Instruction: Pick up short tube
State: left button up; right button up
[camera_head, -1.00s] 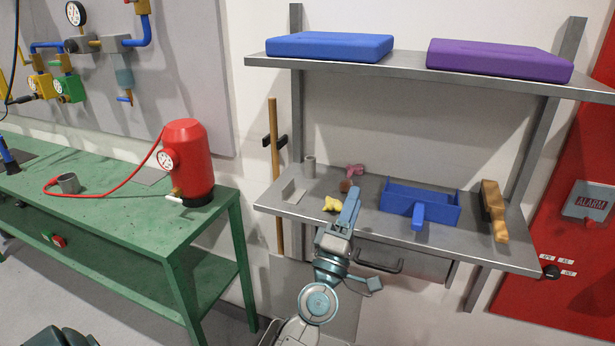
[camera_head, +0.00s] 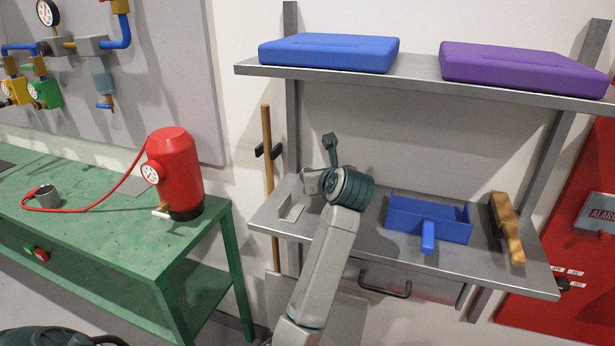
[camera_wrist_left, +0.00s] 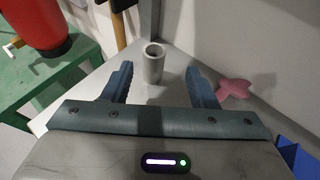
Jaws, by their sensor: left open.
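The short grey tube (camera_wrist_left: 153,64) stands upright on the metal shelf in the left wrist view. My left gripper (camera_wrist_left: 160,68) is open and empty, with one finger to each side of the tube in the picture. The tube appears just beyond or level with the fingertips; I cannot tell the exact depth. Neither finger visibly touches it. In the head view my left wrist (camera_head: 348,188) is over the left part of the shelf and its fingers are hidden. My right gripper is not in view.
A pink piece (camera_wrist_left: 235,88) lies right of the fingers.

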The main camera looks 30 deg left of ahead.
pick_arm(q)
jog(key=shift+x, duration=1.2)
jog(key=shift+w+a+f+p, duration=0.25)
jog(key=shift+a+f+p, duration=0.1)
jog(key=shift+a+p, duration=0.3)
jog(key=shift+w+a+f+p, duration=0.35)
jog(key=shift+a+f+p, duration=0.1)
jog(key=shift+a, duration=0.1)
jog(key=shift+w+a+f+p, duration=0.35)
jog(key=shift+a+f+p, duration=0.1)
jog(key=shift+a, duration=0.15)
jog(key=shift+w+a+f, duration=0.25)
jog(key=shift+d, duration=0.1)
jog(key=shift+c, duration=0.4)
jog(key=c, duration=1)
